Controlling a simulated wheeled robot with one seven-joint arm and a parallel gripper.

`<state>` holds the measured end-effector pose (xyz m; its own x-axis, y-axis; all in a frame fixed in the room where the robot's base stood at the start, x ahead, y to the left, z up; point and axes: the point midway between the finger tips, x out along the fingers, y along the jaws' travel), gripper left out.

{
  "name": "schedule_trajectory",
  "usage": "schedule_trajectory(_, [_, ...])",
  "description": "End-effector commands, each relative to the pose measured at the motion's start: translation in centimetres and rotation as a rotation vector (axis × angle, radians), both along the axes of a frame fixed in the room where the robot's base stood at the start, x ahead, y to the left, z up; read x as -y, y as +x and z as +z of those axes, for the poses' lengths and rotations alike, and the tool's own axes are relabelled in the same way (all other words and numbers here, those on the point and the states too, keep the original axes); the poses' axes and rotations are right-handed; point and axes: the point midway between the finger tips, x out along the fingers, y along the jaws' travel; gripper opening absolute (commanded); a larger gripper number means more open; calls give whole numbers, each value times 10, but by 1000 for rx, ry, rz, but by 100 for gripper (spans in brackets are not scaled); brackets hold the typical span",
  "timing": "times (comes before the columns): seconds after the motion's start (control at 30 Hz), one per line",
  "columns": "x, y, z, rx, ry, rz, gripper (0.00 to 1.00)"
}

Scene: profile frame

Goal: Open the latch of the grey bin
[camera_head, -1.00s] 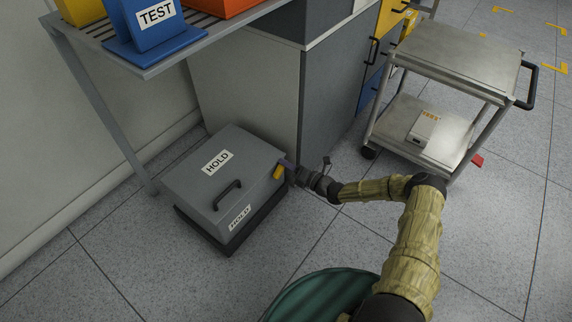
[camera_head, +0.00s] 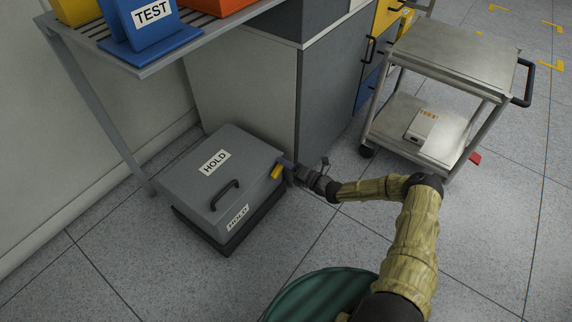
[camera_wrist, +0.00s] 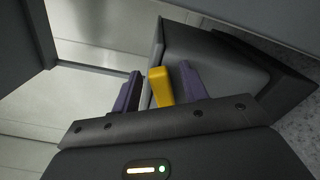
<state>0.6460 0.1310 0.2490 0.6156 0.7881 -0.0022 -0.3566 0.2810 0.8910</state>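The grey bin (camera_head: 200,180) stands on the floor with its lid shut, HOLD labels on its top and front, and a black handle (camera_head: 226,195). Its yellow latch (camera_head: 276,172) is on the right side near the top edge. My gripper (camera_head: 289,166) is at that side of the bin, by the latch. In the wrist view the yellow latch (camera_wrist: 160,88) stands between the two purple fingers of my gripper (camera_wrist: 160,73). The fingers are apart, with a gap showing between the left finger and the latch. Whether the right finger touches it is unclear.
A grey cabinet (camera_head: 325,100) stands close behind the bin. A slatted table (camera_head: 150,62) with blue, yellow and orange bins is above left. A metal cart (camera_head: 455,60) with a white box is at the right.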

Motion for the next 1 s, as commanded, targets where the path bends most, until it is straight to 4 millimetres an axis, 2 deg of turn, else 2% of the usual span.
schedule_trajectory(0.23, [2,-2,1,1,1,0,44])
schedule_trajectory(0.37, [13,-9,3,0,1,-2,44])
schedule_trajectory(1.0, [110,-85,3,-1,-1,-3,44])
